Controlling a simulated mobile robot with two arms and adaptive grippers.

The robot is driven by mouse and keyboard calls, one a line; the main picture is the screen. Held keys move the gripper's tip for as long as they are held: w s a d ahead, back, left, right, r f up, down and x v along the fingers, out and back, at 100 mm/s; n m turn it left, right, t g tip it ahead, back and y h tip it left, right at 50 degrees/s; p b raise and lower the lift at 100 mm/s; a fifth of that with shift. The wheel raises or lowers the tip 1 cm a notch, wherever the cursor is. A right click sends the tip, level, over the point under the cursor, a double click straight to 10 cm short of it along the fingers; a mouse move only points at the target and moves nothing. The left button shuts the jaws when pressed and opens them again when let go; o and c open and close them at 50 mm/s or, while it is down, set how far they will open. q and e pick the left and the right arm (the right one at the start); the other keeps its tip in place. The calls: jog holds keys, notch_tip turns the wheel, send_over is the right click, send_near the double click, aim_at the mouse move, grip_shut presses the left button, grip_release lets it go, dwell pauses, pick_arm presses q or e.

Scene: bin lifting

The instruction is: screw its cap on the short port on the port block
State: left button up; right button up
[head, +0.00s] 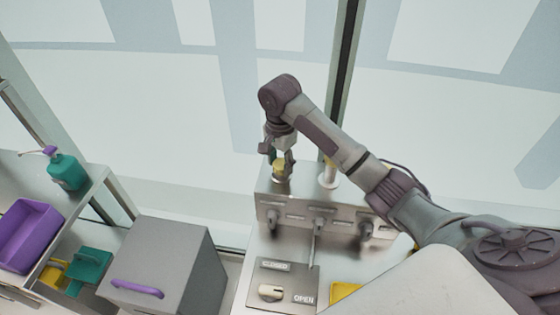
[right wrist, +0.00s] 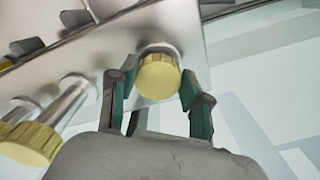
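The metal port block (head: 298,202) stands at the back of the bench. The short port (right wrist: 160,48) shows in the right wrist view as a metal collar with a ribbed yellow cap (right wrist: 158,76) at its end. That cap also shows in the head view (head: 279,168). I cannot tell whether it is threaded on. My right gripper (right wrist: 160,95) is open, with one green-padded finger on each side of the cap and narrow gaps showing. It also shows over the block in the head view (head: 279,160). My left gripper is out of view.
Longer ports with yellow caps (right wrist: 30,143) stand beside the short one. Valve levers (head: 320,222) line the block's front. A panel with a knob (head: 271,293) is in front. A grey bin (head: 175,262) and a shelf with a purple tray (head: 28,235) are left.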

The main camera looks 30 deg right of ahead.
jog(key=c, duration=0.3)
jog(key=shift+a+m, duration=0.1)
jog(key=shift+m, duration=0.9)
jog(key=shift+c, duration=0.2)
jog(key=m, duration=0.4)
jog(key=shift+w, duration=0.1)
jog(key=m, duration=0.6)
jog(key=shift+f+m, duration=0.1)
jog(key=shift+m, duration=0.2)
jog(key=o, duration=1)
jog(key=shift+c, duration=0.2)
